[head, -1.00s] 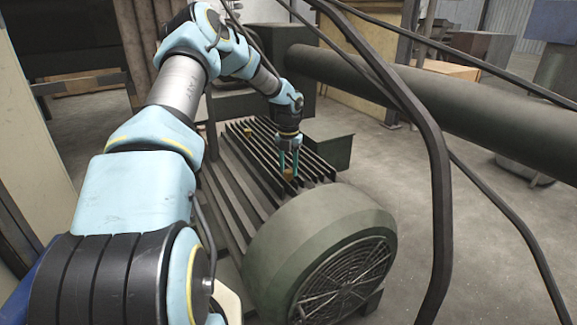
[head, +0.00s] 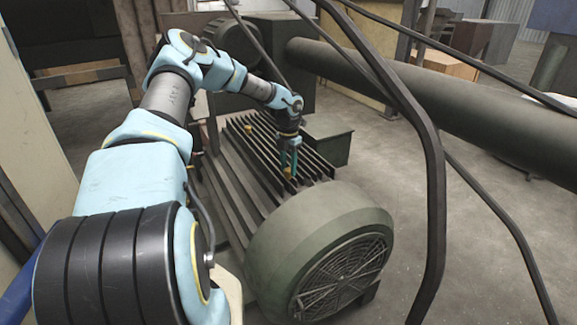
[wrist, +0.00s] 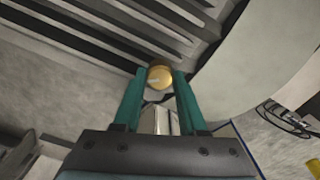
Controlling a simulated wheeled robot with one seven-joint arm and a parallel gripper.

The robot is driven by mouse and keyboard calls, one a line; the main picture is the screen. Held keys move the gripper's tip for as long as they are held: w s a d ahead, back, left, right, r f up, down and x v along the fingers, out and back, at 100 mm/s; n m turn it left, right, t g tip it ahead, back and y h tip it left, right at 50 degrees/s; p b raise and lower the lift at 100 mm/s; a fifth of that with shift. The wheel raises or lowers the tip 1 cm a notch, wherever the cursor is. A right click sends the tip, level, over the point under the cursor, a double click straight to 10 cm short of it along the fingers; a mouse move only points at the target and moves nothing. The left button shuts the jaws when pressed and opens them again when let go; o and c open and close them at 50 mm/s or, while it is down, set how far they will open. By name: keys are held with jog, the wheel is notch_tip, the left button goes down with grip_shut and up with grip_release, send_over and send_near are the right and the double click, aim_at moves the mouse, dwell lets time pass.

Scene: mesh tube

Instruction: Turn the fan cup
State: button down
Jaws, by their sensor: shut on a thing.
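The fan cup, a small brass-yellow cup (head: 288,174), sits on the ribbed motor body just behind the big rounded fan cover (head: 320,235). My gripper (head: 289,167) reaches down onto it from above, with one teal finger on each side. In the wrist view my gripper (wrist: 160,80) is shut on the cup (wrist: 160,76), whose round yellow top has a pale mark. The cup's lower part and base are hidden.
A second brass cup (head: 248,128) stands at the far end of the ribs. A thick dark pipe (head: 430,95) runs across the right side, and a bent black bar (head: 438,200) rises in front. Open concrete floor (head: 490,260) lies at right.

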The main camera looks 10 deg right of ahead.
aim_at(288, 169)
jog(key=shift+c, duration=2.3)
grip_release()
jog(key=shift+r, duration=0.1)
notch_tip(288, 169, up, 11)
jog(key=b, duration=0.3)
jog(key=shift+f, duration=0.2)
